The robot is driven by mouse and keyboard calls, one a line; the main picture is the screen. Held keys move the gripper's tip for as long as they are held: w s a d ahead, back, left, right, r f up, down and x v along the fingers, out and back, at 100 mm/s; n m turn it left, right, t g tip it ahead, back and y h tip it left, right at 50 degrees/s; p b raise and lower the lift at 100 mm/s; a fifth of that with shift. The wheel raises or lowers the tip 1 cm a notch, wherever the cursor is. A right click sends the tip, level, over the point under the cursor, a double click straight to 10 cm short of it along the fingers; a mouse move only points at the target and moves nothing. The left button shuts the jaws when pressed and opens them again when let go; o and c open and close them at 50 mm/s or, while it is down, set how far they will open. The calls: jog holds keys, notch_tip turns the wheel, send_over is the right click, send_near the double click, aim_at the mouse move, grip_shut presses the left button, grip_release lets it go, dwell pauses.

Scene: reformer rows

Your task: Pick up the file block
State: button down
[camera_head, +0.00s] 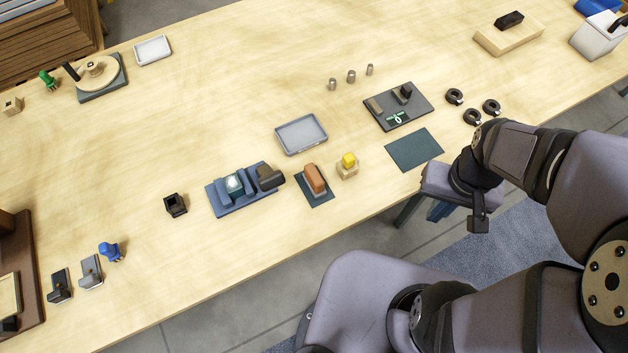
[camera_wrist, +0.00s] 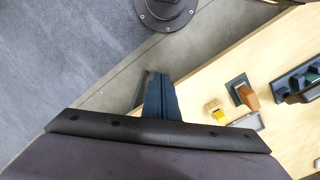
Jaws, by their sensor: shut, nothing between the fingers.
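Which thing is the file block is not clear from the pictures. A likely one is the orange-brown block (camera_head: 315,178) lying on a small dark mat (camera_head: 325,198) near the table's front edge. It also shows in the wrist view (camera_wrist: 247,97). Beside it is a pale wooden block with a yellow top (camera_head: 348,161), which the wrist view shows too (camera_wrist: 216,112). My gripper (camera_head: 478,226) is shut and empty, off the table's front edge, to the right of and apart from these blocks. Its fingers (camera_wrist: 160,95) point past the table edge in the wrist view.
Left of the brown block stands a blue fixture (camera_head: 243,192); behind it is a grey tray (camera_head: 301,134). A dark board with parts (camera_head: 398,107), a green mat (camera_head: 414,150) and black rings (camera_head: 471,117) lie at right. The table's left middle is mostly clear.

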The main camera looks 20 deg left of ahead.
jog(key=c, duration=1.4)
grip_release()
jog(key=shift+c, duration=0.2)
